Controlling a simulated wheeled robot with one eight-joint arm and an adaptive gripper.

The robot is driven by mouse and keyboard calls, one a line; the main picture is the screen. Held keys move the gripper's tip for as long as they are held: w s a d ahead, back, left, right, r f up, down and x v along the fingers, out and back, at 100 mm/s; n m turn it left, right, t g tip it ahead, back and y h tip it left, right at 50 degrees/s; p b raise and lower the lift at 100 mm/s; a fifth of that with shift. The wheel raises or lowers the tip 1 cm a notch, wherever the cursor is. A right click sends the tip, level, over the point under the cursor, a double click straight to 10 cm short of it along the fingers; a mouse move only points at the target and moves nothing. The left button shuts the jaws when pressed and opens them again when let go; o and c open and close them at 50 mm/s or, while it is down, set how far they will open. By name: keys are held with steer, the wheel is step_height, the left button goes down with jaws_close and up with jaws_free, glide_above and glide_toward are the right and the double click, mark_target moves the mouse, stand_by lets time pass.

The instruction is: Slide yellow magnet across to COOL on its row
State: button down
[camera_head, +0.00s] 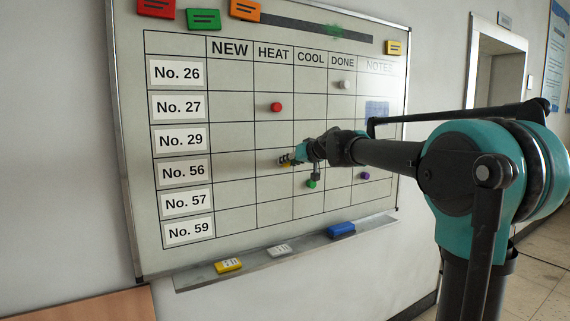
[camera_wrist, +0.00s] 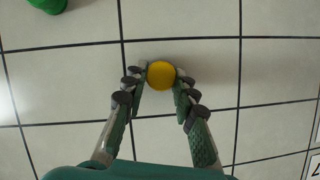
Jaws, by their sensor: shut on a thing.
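The whiteboard (camera_head: 235,110) has rows by number and columns NEW, HEAT, COOL, DONE and NOTES. The yellow magnet (camera_head: 285,163) sits in the No. 56 row, in the HEAT column near the line to COOL; my gripper partly hides it in the head view. In the wrist view the round yellow magnet (camera_wrist: 161,75) lies between my fingertips, inside one cell. My gripper (camera_wrist: 160,82) is shut on it, with a finger on each side. In the head view my gripper (camera_head: 290,158) reaches the board from the right.
A green magnet (camera_head: 311,184) sits in COOL one row below; it also shows in the wrist view (camera_wrist: 47,4). A red magnet (camera_head: 276,107) is in HEAT at No. 27, a white one (camera_head: 344,84) in DONE. A purple magnet (camera_head: 365,176) sits right. A tray (camera_head: 200,280) runs below.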

steer(key=w+d, duration=0.6)
steer(key=d, duration=0.4)
steer(key=shift+w+r, duration=0.3)
steer(key=shift+w, duration=0.1)
stand_by(1.3)
stand_by(0.5)
steer(key=c, duration=1.1)
jaws_free()
steer(key=shift+a, duration=0.1)
steer(key=shift+c, duration=0.2)
steer(key=v, duration=1.2)
steer(key=s+d+f+m+g+h, duration=0.1)
steer(key=s+f, duration=0.5)
steer(key=f, duration=0.4)
steer(key=s+f+g+h, duration=0.2)
steer(key=s+f, duration=0.5)
steer(key=f, duration=0.3)
steer(key=s+d+f+m+g+h, duration=0.1)
steer(key=s+f, duration=0.5)
steer(key=f, duration=0.4)
steer(key=s+d+f+m+g+h, duration=0.1)
steer(key=s+d+f+h, duration=0.1)
steer(key=s+f, duration=0.7)
steer(key=s+d+f+m+g+h, duration=0.1)
steer(key=s+d+f+h, duration=0.1)
steer(key=s+d+f, duration=0.3)
steer(key=s+f, duration=0.4)
steer(key=s, duration=0.1)
steer(key=shift+s+m+h, duration=0.4)
